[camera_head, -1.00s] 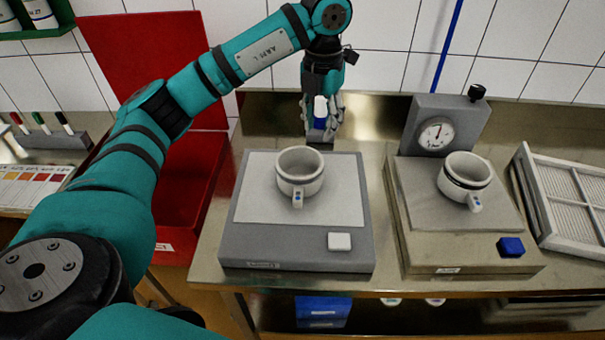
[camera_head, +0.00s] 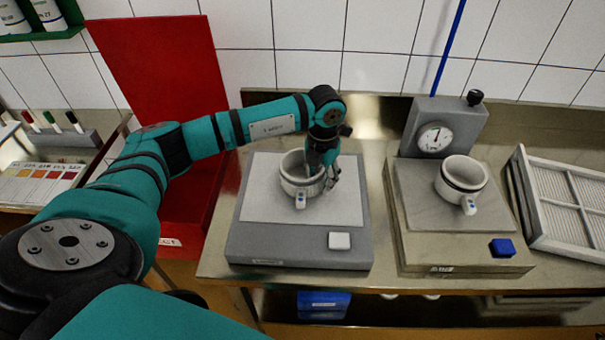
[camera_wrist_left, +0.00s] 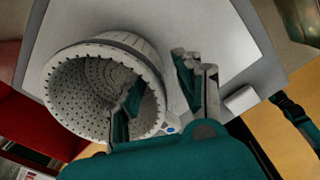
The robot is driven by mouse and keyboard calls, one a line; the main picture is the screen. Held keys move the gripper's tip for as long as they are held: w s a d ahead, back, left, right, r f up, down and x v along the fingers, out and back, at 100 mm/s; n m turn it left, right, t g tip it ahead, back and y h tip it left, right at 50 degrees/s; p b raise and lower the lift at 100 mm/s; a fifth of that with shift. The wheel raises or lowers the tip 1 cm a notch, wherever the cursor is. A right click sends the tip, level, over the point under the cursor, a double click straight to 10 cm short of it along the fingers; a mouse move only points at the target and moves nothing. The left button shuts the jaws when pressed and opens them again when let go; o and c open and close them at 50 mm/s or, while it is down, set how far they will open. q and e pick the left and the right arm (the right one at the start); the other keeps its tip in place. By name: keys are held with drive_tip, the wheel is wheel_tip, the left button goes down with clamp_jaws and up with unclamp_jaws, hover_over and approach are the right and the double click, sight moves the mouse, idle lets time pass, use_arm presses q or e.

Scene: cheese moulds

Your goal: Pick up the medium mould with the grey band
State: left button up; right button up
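A white mould (camera_head: 292,182) with a tab handle stands upright on the light plate of the left grey scale (camera_head: 245,240). In the left wrist view, this mould (camera_wrist_left: 62,100) shows a perforated inside and a grey band under its rim. My left gripper (camera_head: 325,178) is at its right side, and also shows in the left wrist view (camera_wrist_left: 162,75). The gripper is open, with one finger inside the mould's mouth and the other outside, the wall between them. I cannot tell whether either finger touches. A similar mould (camera_head: 458,178) with a dark band stands on the right scale. My right gripper is out of view.
The right scale (camera_head: 410,250) has a dial (camera_head: 435,138) and a blue button (camera_head: 502,247). A white slatted rack (camera_head: 555,200) lies at the right. A red open-lidded box (camera_head: 180,215) is at the left, below my arm. Bare steel bench shows between the scales.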

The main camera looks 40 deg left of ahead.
use_arm(q)
drive_tip(key=shift+f, duration=0.6)
clamp_jaws()
drive_tip(key=shift+r, duration=0.25)
